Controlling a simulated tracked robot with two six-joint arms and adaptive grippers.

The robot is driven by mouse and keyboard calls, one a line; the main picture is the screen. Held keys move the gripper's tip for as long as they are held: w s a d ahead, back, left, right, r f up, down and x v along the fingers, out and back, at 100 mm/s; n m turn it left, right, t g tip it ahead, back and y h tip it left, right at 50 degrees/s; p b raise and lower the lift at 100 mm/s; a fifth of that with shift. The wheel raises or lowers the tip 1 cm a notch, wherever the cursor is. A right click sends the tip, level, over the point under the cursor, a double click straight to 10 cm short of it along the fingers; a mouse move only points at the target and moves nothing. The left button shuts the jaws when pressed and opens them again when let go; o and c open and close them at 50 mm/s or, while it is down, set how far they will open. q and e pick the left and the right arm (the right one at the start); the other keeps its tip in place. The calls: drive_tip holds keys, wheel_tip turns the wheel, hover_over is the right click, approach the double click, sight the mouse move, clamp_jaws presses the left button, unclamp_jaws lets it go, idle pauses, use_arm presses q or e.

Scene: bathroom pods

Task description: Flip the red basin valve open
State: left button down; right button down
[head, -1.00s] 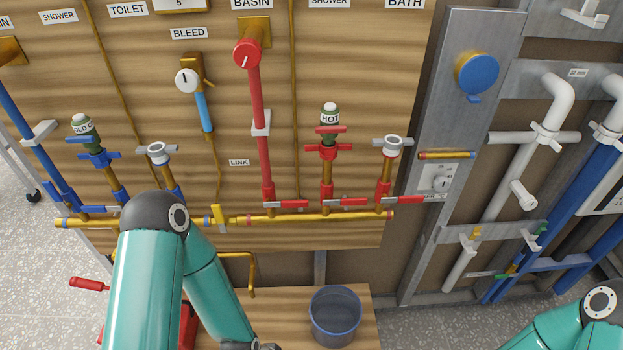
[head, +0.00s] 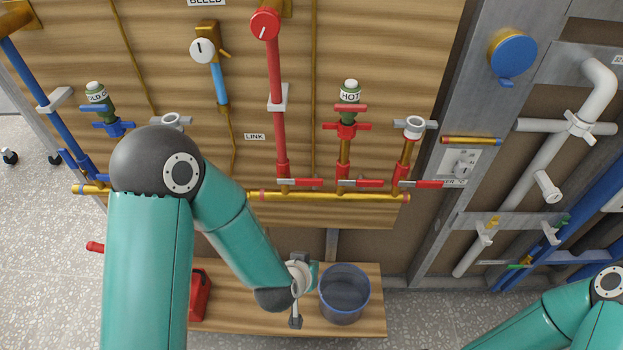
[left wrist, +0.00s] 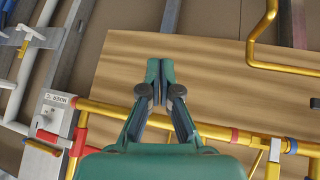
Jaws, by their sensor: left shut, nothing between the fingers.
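The red basin valve lever (head: 300,182) lies across the foot of the tall red pipe (head: 273,100), just above the brass manifold (head: 330,195). It lies roughly in line with the manifold. My left arm bends down to the bench, and its wrist is below the manifold, left of the bucket, apart from the lever. In the left wrist view my left gripper (left wrist: 160,65) is shut and empty in front of the wood panel. The basin lever is not clear there, probably behind the gripper body. My right gripper is out of view; only its arm shows at lower right.
Two similar red levers (head: 360,183) (head: 423,184) sit close to the right. A blue-rimmed bucket (head: 344,295) and a red can (head: 200,295) stand on the bench (head: 250,318). A bent brass pipe (left wrist: 262,40) shows in the wrist view.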

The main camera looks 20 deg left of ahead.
use_arm(q)
wheel_tip(320, 180, up, 23)
drive_tip(key=w+a+n+t+y, duration=0.1)
drive_tip(key=w+t+y, duration=0.1)
drive_tip(key=t+y, duration=0.3)
drive_tip(key=shift+n+t, duration=0.3)
drive_tip(key=shift+t, duration=0.6)
drive_tip(key=shift+w+a, duration=0.15)
drive_tip(key=p, duration=0.5)
hover_over(310, 181)
drive_tip(key=s, duration=0.1)
wheel_tip(310, 181, down, 2)
drive_tip(key=f, duration=0.1)
drive_tip(key=shift+s+d+f, duration=0.15)
drive_tip(key=shift+f, duration=0.75)
drive_tip(key=shift+s+d+f, duration=0.15)
drive_tip(key=shift+f, duration=0.7)
